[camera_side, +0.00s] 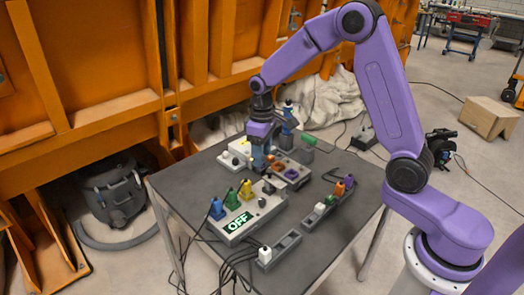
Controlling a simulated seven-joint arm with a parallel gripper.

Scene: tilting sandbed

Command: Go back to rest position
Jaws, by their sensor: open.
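My gripper (259,158) is at the end of my purple arm, pointing down over the middle of the dark table (185,173). It is close to the grey boxes there, above or beside a brown-topped block (286,172). The gap between its fingers is too small to make out, and I see nothing held in it. I cannot tell whether it touches the block.
A grey box with an OFF label (236,226) carries blue, green and yellow plugs. A grey strip (325,208) holds small coloured plugs at the right. Black cables hang off the front edge. Orange steel structures (110,60) stand behind the table.

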